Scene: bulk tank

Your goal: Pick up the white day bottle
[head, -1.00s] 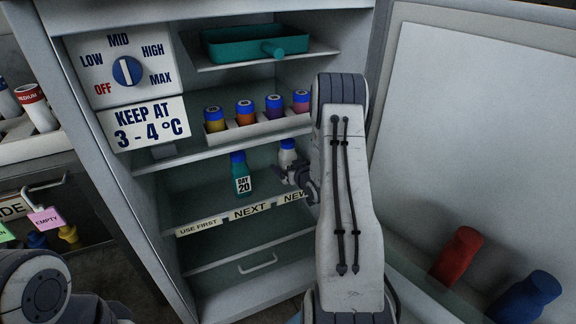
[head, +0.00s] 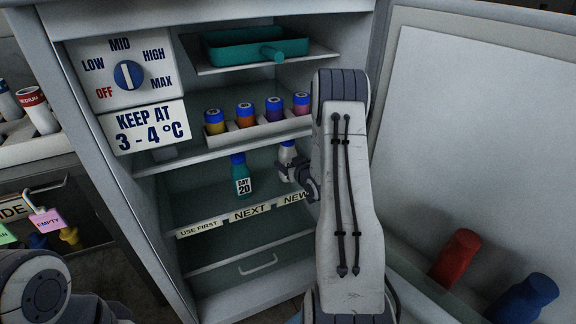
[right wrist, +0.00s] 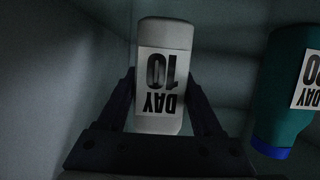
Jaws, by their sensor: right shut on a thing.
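In the right wrist view the bottle (right wrist: 164,62) shows a "DAY 10" label, upside down in the picture. My right gripper (head: 291,172) is shut on it, with one dark finger on each side. The gripper hides its lower part in the head view, so I cannot tell whether it touches the shelf. My left gripper is out of view.
A teal "DAY 20" bottle (head: 241,178) stands left of the white one, apart from it. A rack of several blue-capped bottles (head: 258,133) sits on the shelf above. The open fridge door (head: 475,130) is at the right. The shelf's left part is clear.

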